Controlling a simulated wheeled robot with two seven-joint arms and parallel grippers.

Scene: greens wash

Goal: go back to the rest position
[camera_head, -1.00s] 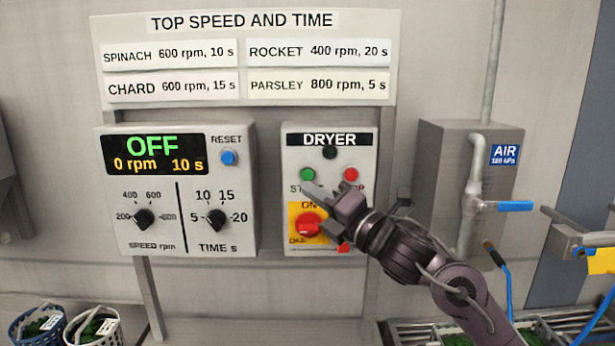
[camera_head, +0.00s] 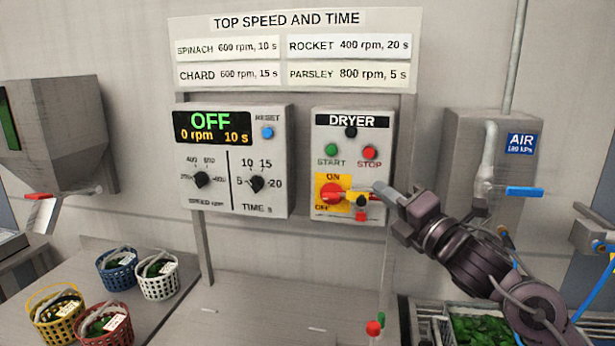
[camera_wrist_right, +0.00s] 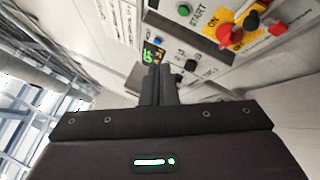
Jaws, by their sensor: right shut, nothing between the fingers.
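My right gripper (camera_head: 382,188) is shut and empty. Its fingertips show at the right edge of the dryer panel (camera_head: 384,138), level with the red rotary switch (camera_head: 331,193) on its yellow ON/OFF plate; the gap in depth is unclear. In the right wrist view the shut fingers (camera_wrist_right: 158,82) point towards the control boxes, with nothing between them. The display (camera_head: 212,126) reads OFF, 0 rpm, 10 s. My left gripper is not in view.
Baskets of greens, blue (camera_head: 117,270), white (camera_head: 158,276), yellow (camera_head: 55,314) and red (camera_head: 104,325), stand at lower left. A crate (camera_head: 430,330) of greens lies below my right arm. An air pipe box (camera_head: 462,150) with a blue handle (camera_head: 524,191) stands behind it.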

